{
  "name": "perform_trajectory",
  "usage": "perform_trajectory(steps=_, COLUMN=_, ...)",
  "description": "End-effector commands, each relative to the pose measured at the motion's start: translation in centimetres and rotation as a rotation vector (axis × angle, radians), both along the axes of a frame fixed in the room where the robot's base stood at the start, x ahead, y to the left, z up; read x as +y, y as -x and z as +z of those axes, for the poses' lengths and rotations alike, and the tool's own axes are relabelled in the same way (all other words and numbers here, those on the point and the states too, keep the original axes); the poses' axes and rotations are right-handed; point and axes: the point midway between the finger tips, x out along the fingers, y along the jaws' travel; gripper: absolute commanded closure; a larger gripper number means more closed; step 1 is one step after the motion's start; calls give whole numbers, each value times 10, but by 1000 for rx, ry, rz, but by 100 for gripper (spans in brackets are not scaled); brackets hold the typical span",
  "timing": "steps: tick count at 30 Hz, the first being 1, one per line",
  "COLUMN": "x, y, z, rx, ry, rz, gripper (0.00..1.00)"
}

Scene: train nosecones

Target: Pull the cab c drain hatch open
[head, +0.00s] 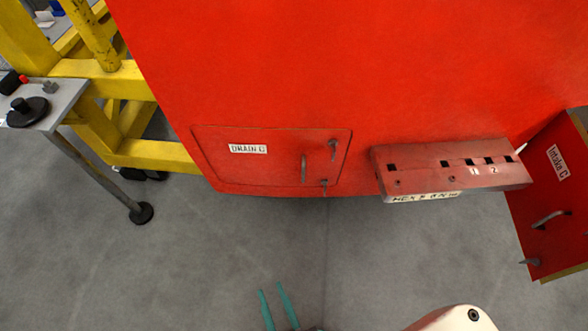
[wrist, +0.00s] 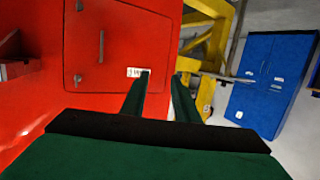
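The cab c drain hatch (head: 270,165) is a red panel labelled "DRAIN C", low on the red nosecone (head: 350,70) in the head view. It looks shut. A grey bar handle (head: 304,169) stands on its right part, with a latch (head: 333,150) at upper right and another small fitting (head: 324,187) at the lower edge. My gripper (head: 273,291) has two green fingers spread apart, empty, below and short of the hatch. In the wrist view the hatch (wrist: 112,60) is ahead and left of my gripper (wrist: 160,82), its picture turned sideways.
A red ledge (head: 450,168) with square holes juts out right of the hatch. A red panel labelled "Intake C" (head: 560,195) stands at far right. A yellow frame (head: 150,155) and a grey table (head: 60,100) are at left. Grey floor (head: 200,250) is clear in front.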

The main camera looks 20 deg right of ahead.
Motion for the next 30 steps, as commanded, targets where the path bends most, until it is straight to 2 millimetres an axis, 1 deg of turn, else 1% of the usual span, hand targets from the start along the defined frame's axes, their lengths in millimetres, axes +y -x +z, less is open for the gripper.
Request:
perform_trajectory(steps=1, x=-9, y=-14, z=-6, rx=-17, ry=7, rz=-19, gripper=72)
perform_trajectory(steps=5, x=-37, y=-48, z=-22, rx=-54, ry=24, rz=-70, gripper=72)
perform_trajectory(steps=9, x=-70, y=-86, z=-35, rx=-92, ry=36, rz=-129, gripper=72)
perform_trajectory(steps=13, x=-105, y=-122, z=-41, rx=-128, ry=45, rz=-188, gripper=72)
perform_trajectory(steps=18, x=-149, y=-165, z=-42, rx=-172, ry=45, rz=-257, gripper=72)
perform_trajectory(steps=21, x=-169, y=-182, z=-40, rx=-190, ry=44, rz=-287, gripper=72)
perform_trajectory(steps=24, x=-182, y=-193, z=-38, rx=-202, ry=39, rz=-306, gripper=72)
perform_trajectory(steps=27, x=-188, y=-199, z=-38, rx=-205, ry=39, rz=-315, gripper=72)
perform_trajectory(steps=30, x=-190, y=-204, z=-37, rx=-208, ry=39, rz=-315, gripper=72)
